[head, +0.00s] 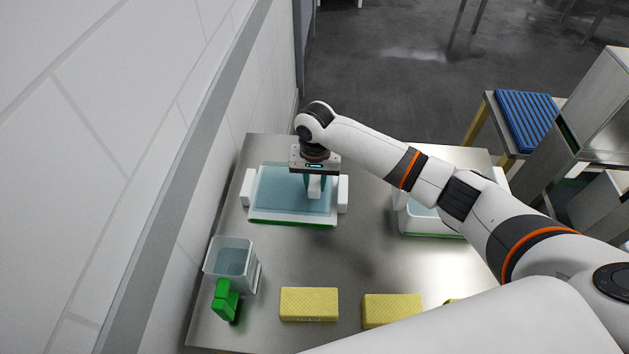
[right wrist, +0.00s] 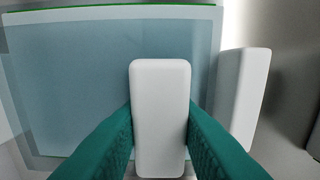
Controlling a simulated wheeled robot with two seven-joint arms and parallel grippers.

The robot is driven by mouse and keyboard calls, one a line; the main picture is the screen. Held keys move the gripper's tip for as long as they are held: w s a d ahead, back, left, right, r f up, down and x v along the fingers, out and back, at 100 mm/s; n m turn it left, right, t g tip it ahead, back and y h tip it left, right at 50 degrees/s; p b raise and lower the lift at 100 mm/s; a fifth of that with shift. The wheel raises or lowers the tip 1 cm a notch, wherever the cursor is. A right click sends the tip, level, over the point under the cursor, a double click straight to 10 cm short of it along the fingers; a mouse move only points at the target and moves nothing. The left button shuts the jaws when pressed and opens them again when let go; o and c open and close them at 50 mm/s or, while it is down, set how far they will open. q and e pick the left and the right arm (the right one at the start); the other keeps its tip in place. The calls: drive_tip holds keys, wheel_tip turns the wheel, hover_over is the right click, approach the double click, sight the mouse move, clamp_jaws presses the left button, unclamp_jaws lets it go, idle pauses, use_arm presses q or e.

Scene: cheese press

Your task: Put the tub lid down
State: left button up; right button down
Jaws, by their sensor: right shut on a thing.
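My right gripper (head: 316,185) is shut on the white upright handle (right wrist: 160,118) of the tub lid. The lid is a pale blue, see-through panel (head: 285,192), and it also fills much of the right wrist view (right wrist: 70,80). It lies over the left tub, which has white end grips (head: 342,194) and a green lower edge (head: 290,222). The lid looks roughly level with the tub; whether it touches the rim I cannot tell. One white end grip shows right of the fingers in the right wrist view (right wrist: 244,98). My left gripper is not in view.
A second tub (head: 430,226) stands at the right of the steel table (head: 300,260), partly behind my arm. A clear container (head: 232,258) and a green object (head: 226,300) stand at the left. Yellow blocks (head: 309,304) line the front. A wall (head: 120,150) runs close on the left.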

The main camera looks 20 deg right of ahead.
drive_tip(key=shift+f, duration=0.6)
drive_tip(key=c, duration=1.1)
unclamp_jaws()
drive_tip(key=shift+f, duration=0.1)
wheel_tip(320, 180, up, 11)
drive_tip(key=shift+f+b, duration=0.1)
drive_tip(key=shift+b, duration=0.8)
drive_tip(key=shift+r, duration=0.8)
drive_tip(key=shift+f, duration=0.1)
